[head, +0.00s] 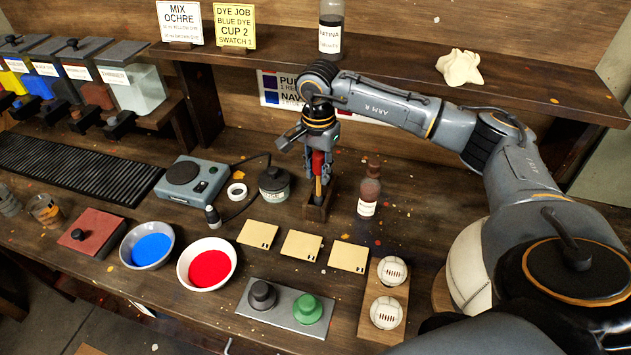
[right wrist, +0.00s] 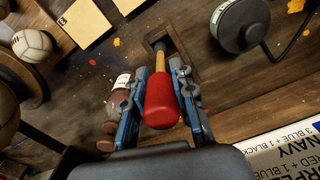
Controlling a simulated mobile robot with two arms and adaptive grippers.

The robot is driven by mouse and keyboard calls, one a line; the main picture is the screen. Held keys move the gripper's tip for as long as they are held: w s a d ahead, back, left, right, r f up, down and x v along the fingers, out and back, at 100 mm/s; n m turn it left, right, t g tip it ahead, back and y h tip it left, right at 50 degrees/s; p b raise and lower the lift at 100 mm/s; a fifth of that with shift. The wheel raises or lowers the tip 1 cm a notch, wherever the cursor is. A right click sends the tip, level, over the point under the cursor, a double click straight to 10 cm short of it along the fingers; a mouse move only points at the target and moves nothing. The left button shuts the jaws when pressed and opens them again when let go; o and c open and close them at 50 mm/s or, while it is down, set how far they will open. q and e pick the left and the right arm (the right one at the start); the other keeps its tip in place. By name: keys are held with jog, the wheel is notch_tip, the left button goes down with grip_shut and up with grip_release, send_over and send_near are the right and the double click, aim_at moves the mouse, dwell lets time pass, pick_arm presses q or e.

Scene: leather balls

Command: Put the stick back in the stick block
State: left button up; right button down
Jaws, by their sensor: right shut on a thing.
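The stick has a red grip (head: 318,163) and a pale wooden shaft, and hangs about upright in the head view. My right gripper (head: 319,165) is shut on the red grip. In the right wrist view, the gripper's blue fingers (right wrist: 168,98) flank the red grip (right wrist: 161,101). The stick block (head: 318,208) is a small dark wooden block on the bench, right under the stick. It also shows in the right wrist view (right wrist: 184,62), where the shaft's end meets its dark opening. I cannot tell how deep the shaft sits. My left gripper is not in view.
A brown bottle (head: 369,192) stands close right of the block and a dark round jar (head: 274,184) close left. Swatch cards (head: 301,245), red (head: 207,264) and blue (head: 150,245) bowls and a rack with two balls (head: 389,294) lie in front. A shelf (head: 420,72) runs behind.

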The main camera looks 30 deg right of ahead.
aim_at(316, 196)
jog(key=shift+w+f, duration=0.25)
jog(key=shift+f, duration=0.75)
notch_tip(316, 196, down, 3)
jog(key=shift+w+r+p, duration=0.1)
jog(key=shift+w+p, duration=0.05)
jog(key=shift+p, duration=0.5)
jog(key=c, duration=1.5)
grip_release()
jog(key=o, duration=0.4)
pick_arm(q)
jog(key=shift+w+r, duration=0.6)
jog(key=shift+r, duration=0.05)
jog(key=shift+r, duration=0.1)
